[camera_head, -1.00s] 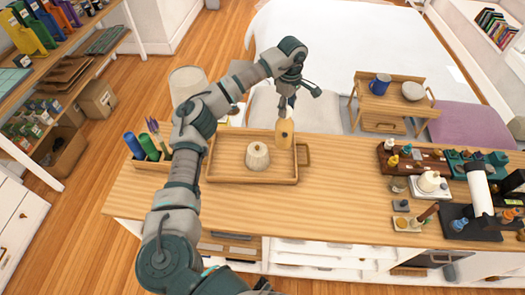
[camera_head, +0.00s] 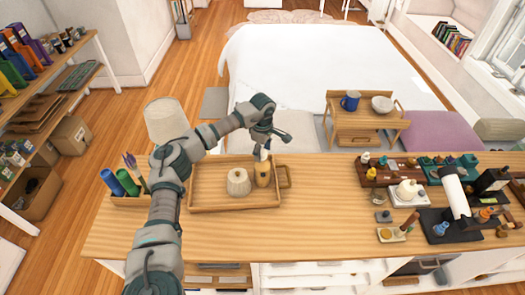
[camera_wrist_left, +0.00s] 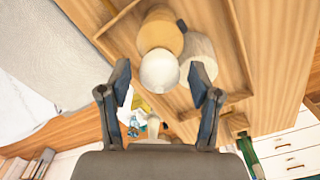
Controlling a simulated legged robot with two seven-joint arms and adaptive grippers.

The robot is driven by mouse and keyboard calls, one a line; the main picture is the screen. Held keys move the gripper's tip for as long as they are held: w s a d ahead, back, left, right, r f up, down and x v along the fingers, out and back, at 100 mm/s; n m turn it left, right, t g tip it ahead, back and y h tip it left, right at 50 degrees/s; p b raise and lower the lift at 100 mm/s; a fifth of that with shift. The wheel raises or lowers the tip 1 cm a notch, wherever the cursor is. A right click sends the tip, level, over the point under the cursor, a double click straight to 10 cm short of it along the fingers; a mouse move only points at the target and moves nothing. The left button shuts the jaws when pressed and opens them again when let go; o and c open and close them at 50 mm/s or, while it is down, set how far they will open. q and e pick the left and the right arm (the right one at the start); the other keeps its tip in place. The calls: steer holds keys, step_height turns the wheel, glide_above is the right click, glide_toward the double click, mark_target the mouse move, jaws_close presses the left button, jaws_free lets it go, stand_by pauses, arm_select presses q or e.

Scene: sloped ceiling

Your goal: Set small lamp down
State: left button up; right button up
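The small lamp (camera_head: 262,174) has a tan, wood-like body and a white domed top. It stands upright in the right part of the wooden tray (camera_head: 235,208) on the counter. In the left wrist view its white top (camera_wrist_left: 160,71) shows beyond the fingers. My left gripper (camera_head: 267,143) is just above the lamp, pointing down. In the left wrist view the fingers of my left gripper (camera_wrist_left: 162,82) are spread, with a gap on each side of the lamp's top. My right gripper is not in view.
A cream, rounded object (camera_head: 238,184) stands close to the lamp's left in the tray. A holder with green and blue rolls (camera_head: 122,185) is left of the tray. The counter (camera_head: 325,205) is clear to its right, up to several small items.

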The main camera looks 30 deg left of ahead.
arm_select(q)
step_height(320, 180, up, 12)
steer(key=b, duration=0.1)
stand_by(0.6)
stand_by(0.4)
